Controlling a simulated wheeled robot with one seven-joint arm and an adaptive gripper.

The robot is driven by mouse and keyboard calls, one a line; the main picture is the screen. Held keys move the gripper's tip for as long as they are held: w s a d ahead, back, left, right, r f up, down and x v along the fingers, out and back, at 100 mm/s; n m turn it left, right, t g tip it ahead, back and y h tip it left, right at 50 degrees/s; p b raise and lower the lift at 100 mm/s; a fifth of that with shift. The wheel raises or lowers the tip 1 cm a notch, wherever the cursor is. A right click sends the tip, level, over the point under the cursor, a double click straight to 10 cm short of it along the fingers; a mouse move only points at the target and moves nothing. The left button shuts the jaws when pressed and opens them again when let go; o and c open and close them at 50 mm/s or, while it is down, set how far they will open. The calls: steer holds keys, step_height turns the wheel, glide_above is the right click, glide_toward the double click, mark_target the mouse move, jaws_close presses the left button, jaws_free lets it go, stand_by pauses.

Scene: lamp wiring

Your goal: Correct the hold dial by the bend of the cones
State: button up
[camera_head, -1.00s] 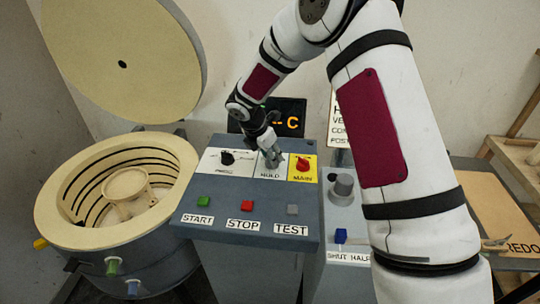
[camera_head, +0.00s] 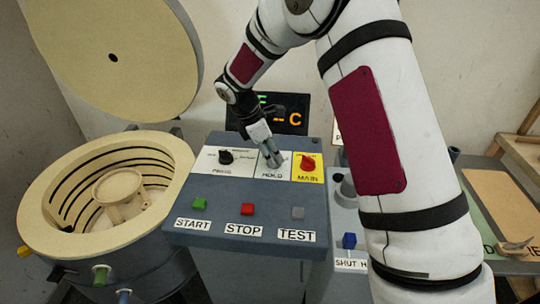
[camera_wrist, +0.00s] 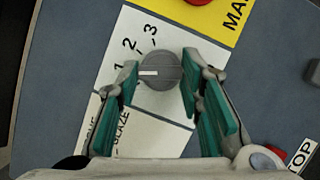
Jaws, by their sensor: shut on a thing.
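The hold dial (camera_wrist: 160,72) is a round grey knob on a white plate, with numbers 1, 2 and 3 beside it. Its white mark points left in the wrist view, roughly toward the 1. My gripper (camera_wrist: 160,82) has its green-padded fingers on either side of the dial, shut on it. In the head view my gripper (camera_head: 272,160) reaches down to the HOLD plate (camera_head: 264,174) and mostly hides the dial. The open kiln (camera_head: 40,213) shows a round cream stand inside. I cannot make out any cones.
The black-knobbed dial (camera_head: 226,157) and the red MAIN switch (camera_head: 308,163) flank HOLD. START (camera_head: 200,204), STOP (camera_head: 247,209) and TEST (camera_head: 298,213) buttons line the panel front. A partly hidden display (camera_head: 290,115) stands behind. The raised kiln lid (camera_head: 115,60) is at left.

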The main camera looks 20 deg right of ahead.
steer(key=m+b, duration=0.1)
steer(key=m+g+b, duration=0.1)
steer(key=m, duration=0.2)
steer(key=shift+w+f+g+y+b, duration=0.15)
steer(key=shift+w+g+y+b, duration=0.15)
steer(key=shift+b, duration=0.1)
steer(key=shift+d+m+g+y+b, duration=0.1)
steer(key=shift+m+g+y+b, duration=0.4)
steer(key=shift+m, duration=1.3)
steer(key=shift+s+b, duration=0.1)
steer(key=shift+b, duration=0.2)
steer(key=o, duration=1.2)
steer(key=shift+c, duration=0.2)
steer(key=v, duration=1.2)
steer(key=shift+a+h, duration=0.2)
steer(key=shift+h, duration=0.1)
